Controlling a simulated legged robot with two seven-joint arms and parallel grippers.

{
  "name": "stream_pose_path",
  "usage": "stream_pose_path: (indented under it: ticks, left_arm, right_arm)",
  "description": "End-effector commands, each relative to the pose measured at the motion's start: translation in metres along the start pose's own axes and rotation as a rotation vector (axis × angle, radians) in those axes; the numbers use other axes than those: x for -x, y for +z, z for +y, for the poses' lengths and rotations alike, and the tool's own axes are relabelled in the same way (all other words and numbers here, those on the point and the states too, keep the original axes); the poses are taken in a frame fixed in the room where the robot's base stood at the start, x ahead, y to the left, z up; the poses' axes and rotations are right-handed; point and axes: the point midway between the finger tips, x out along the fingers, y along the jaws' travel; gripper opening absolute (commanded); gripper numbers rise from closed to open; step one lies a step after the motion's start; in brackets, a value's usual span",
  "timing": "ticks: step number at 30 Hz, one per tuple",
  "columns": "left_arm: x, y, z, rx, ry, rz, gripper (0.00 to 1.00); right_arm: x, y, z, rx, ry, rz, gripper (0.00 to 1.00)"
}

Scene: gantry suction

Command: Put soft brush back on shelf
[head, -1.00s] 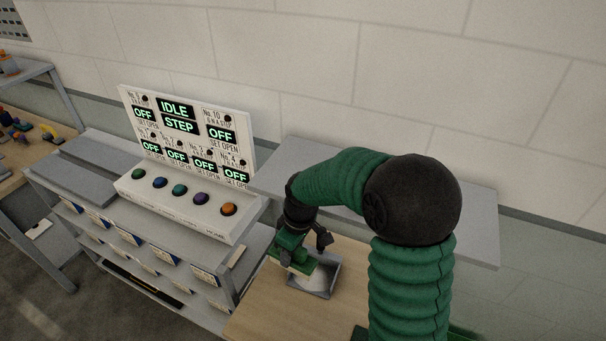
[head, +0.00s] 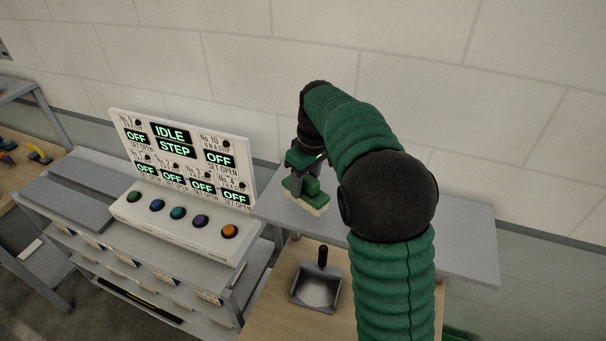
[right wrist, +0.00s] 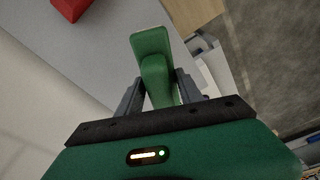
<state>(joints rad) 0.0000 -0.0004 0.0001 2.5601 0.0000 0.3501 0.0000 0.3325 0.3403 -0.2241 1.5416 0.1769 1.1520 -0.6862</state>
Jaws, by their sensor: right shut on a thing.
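The soft brush (head: 309,190) has a green body and a pale bristle strip along its bottom. My right gripper (head: 303,178) is shut on it and holds it at the grey shelf (head: 440,243), near the shelf's left part. I cannot tell whether the bristles touch the shelf. In the right wrist view the green brush (right wrist: 153,62) stands between the two dark fingers of the right gripper (right wrist: 158,95), with the grey shelf (right wrist: 95,60) beyond it. My left gripper is not in view.
A dustpan (head: 318,288) with a dark handle and pale contents lies on the wooden table below the shelf. A control panel (head: 180,215) with coloured buttons stands to the left. A red object (right wrist: 72,8) sits on the shelf in the wrist view.

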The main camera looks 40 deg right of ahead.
Motion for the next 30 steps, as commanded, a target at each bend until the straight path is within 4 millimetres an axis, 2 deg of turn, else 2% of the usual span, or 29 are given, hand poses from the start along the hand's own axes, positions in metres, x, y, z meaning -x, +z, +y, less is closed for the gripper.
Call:
stream_pose_path:
  ticks: [1, 7, 13, 23, 24, 28, 30]
  left_arm:
    - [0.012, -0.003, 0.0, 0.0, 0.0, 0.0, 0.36]
    - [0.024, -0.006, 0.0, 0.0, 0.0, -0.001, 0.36]
    - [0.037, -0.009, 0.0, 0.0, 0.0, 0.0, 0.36]
    - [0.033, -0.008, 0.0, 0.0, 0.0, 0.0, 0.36]
    - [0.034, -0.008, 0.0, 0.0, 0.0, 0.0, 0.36]
    - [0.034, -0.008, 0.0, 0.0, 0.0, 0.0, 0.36]
    - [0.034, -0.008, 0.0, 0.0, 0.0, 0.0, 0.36]
  right_arm:
    - [0.003, -0.01, 0.008, 0.0, 0.0, -0.003, 0.0]
    - [-0.004, -0.03, 0.026, 0.001, 0.001, -0.001, 0.0]
    - [-0.037, -0.023, 0.025, 0.001, -0.001, 0.0, 0.0]
    - [-0.046, -0.023, 0.026, 0.001, 0.0, 0.001, 0.0]
    - [-0.045, -0.023, 0.026, 0.002, 0.0, 0.001, 0.48]
    - [-0.045, -0.023, 0.026, 0.002, 0.0, 0.001, 0.65]
    - [-0.045, -0.023, 0.026, 0.002, 0.0, 0.001, 0.65]
